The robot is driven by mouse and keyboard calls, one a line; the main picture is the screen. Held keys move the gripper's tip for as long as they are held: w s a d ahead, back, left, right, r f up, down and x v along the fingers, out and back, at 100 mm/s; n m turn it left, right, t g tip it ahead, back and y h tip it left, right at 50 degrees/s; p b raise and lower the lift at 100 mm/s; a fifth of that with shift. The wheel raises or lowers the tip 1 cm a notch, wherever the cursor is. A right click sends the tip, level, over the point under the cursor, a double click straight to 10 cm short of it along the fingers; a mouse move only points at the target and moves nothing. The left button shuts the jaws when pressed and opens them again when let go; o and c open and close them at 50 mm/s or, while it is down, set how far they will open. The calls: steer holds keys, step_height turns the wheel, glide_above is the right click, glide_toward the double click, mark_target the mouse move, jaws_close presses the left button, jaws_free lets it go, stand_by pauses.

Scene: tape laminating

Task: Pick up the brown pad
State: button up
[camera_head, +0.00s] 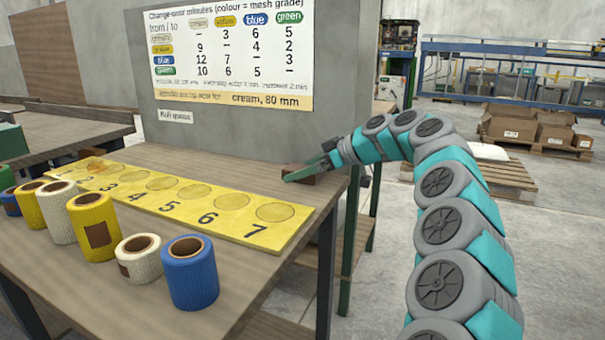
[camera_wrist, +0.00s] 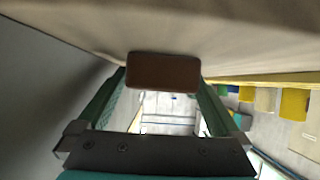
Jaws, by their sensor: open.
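The brown pad (camera_wrist: 163,72) is a small dark brown block with rounded edges. In the wrist view it sits between the tips of my gripper's two green fingers (camera_wrist: 161,84). The jaws are open, with one finger on each side of the pad; I cannot tell whether either touches it. In the head view the pad (camera_head: 307,180) rests on the wooden table near its back right corner, partly hidden by my gripper (camera_head: 304,173).
A grey panel (camera_head: 235,125) with a change-over chart stands behind the pad. A yellow strip (camera_head: 178,213) with numbered circles lies to the left. Several blue, yellow and cream rolls (camera_head: 192,275) stand along the front. The table's right edge is close to the pad.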

steer(key=c, duration=1.3)
steer(key=shift+r, duration=0.1)
